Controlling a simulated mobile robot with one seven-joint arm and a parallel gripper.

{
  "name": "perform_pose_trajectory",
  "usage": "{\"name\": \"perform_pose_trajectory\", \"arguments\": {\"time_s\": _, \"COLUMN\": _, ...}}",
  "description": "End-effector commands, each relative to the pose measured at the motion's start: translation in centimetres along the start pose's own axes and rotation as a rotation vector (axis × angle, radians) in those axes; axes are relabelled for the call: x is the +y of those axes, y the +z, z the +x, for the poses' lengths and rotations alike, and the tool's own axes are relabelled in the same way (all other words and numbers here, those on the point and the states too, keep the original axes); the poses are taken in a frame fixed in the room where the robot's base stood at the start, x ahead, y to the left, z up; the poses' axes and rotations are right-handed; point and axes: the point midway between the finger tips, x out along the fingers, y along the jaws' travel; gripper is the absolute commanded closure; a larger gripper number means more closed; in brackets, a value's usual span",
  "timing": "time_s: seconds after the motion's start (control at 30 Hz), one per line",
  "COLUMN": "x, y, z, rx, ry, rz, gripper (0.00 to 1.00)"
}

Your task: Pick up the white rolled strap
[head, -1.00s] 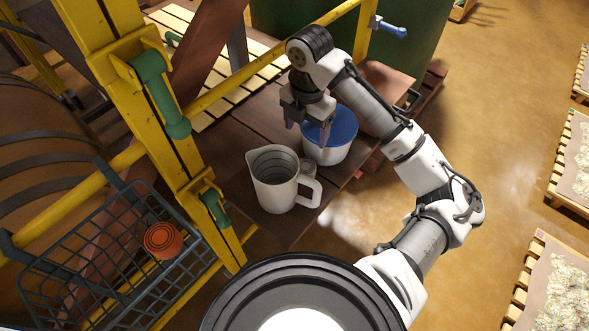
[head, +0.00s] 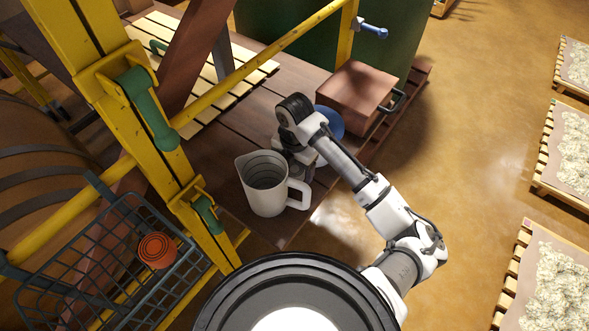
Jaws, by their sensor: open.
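My gripper (head: 302,170) points down over the dark plank platform, just behind and right of a white pitcher. Its fingers are small and partly hidden by my wrist; it is open. I cannot make out a white rolled strap; a small pale round thing seen earlier between the pitcher and the blue-lidded tub is now hidden behind my gripper and arm.
The white pitcher (head: 262,190) stands close to my gripper, its handle to the right. A blue-lidded tub (head: 330,122) is mostly hidden behind my arm. A brown box (head: 355,95) stands behind. A yellow rail (head: 265,65) crosses the platform. A wire basket (head: 95,275) holds an orange roll (head: 157,250).

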Motion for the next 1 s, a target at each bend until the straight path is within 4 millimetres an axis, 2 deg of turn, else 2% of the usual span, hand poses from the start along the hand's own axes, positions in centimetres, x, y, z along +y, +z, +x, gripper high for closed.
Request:
{"name": "perform_pose_trajectory", "arguments": {"time_s": 0.3, "x": 0.0, "y": 0.03, "z": 0.66, "rx": -0.001, "ry": 0.0, "rz": 0.0, "gripper": 0.26}}
{"name": "perform_pose_trajectory", "arguments": {"time_s": 0.7, "x": 0.01, "y": 0.03, "z": 0.6, "rx": -0.001, "ry": 0.0, "rz": 0.0, "gripper": 0.76}}
{"name": "perform_pose_trajectory", "arguments": {"time_s": 1.0, "x": 0.03, "y": 0.04, "z": 0.36, "rx": -0.002, "ry": 0.001, "rz": -0.001, "gripper": 0.76}}
